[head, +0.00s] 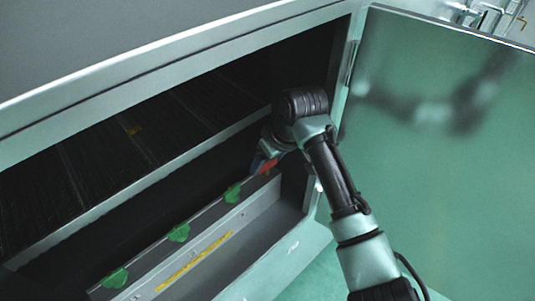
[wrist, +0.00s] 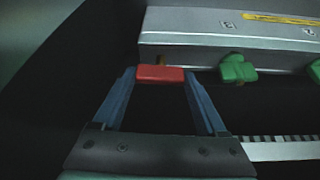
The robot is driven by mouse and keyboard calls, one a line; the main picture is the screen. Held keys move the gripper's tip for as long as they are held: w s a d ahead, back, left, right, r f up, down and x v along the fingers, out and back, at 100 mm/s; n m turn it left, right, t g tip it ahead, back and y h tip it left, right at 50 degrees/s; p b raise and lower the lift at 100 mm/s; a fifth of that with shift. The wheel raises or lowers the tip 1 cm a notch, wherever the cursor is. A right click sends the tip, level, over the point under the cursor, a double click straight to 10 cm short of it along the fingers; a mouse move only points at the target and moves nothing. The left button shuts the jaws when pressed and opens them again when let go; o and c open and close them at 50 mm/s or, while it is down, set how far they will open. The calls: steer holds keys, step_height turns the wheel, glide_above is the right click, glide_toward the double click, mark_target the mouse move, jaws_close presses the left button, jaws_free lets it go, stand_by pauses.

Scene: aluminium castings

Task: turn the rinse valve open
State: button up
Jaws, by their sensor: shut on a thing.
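A red valve handle (wrist: 160,73) sits at the end of a row on a grey metal box (wrist: 200,28). The jaws of my gripper (wrist: 160,80) are around the handle, one blue finger at each of its ends, and shut on it. In the head view the red handle (head: 268,165) shows beside my gripper (head: 262,161), which is mostly hidden by my wrist. No label naming the rinse valve can be read, and how far the handle is turned is hard to tell.
Several green handles (head: 232,193) line the same box, the nearest (wrist: 237,68) just right of the red one. A yellow strip (head: 195,262) runs along the box. The cabinet frame (head: 180,62) lies above, and an open door (head: 435,140) stands at right.

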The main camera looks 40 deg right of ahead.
steer(key=shift+w+d+r+n, duration=0.1)
steer(key=shift+r+n, duration=0.05)
steer(key=shift+n, duration=0.45)
steer(key=o, duration=1.3)
steer(key=shift+y, duration=0.3)
steer(key=v, duration=0.7)
steer(key=shift+r+b, duration=0.15)
steer(key=shift+b, duration=0.15)
